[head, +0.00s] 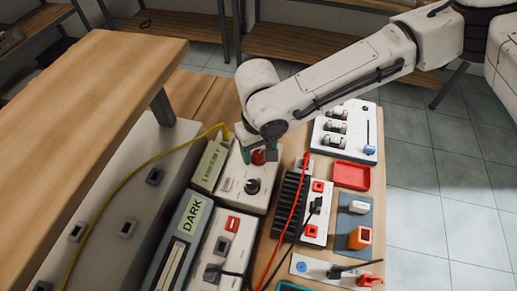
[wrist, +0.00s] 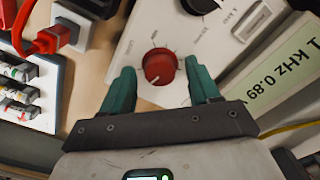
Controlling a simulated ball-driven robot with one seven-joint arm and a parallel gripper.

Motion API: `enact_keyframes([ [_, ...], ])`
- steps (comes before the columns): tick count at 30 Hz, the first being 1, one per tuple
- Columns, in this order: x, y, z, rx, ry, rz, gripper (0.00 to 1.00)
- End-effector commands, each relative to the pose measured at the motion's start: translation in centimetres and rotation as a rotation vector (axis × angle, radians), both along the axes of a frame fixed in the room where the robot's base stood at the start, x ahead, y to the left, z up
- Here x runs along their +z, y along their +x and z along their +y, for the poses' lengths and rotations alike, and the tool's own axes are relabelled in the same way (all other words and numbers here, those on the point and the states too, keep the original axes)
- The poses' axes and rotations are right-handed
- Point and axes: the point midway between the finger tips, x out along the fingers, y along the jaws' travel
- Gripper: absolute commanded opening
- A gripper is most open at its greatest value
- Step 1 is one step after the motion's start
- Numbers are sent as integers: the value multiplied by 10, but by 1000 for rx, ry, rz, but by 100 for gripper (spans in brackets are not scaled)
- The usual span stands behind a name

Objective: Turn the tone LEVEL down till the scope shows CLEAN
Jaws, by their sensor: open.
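A white tone box (head: 247,196) stands on the bench with a red knob (head: 258,157) and a black knob (head: 252,186). The wrist view shows the red knob (wrist: 159,66) and part of the black knob (wrist: 200,4); their small lettering is hard to read. The box's pale green display (wrist: 284,75) reads 1 kHz 0.89. My gripper (wrist: 161,78) is open, its teal fingers on either side of the red knob with gaps showing. In the head view, my gripper (head: 258,150) partly hides that knob. Left of the box, a grey unit's display (head: 190,214) reads DARK.
A yellow cable (head: 140,168) runs left from the tone box. A red cable (head: 297,205) crosses a black finned block (head: 288,205). A red tray (head: 351,175), a white panel (head: 345,130) and blue plate (head: 352,222) stand right. A wooden shelf (head: 90,90) overhangs the left.

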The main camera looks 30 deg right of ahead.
Motion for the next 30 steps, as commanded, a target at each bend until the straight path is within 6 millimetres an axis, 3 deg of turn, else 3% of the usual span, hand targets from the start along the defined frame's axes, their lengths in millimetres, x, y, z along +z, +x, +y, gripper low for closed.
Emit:
enact_keyframes([
  [8,-2,0,0,0,0,0,61],
  [25,-1,0,0,0,-1,0,7],
  [30,-1,0,0,4,-1,0,5],
])
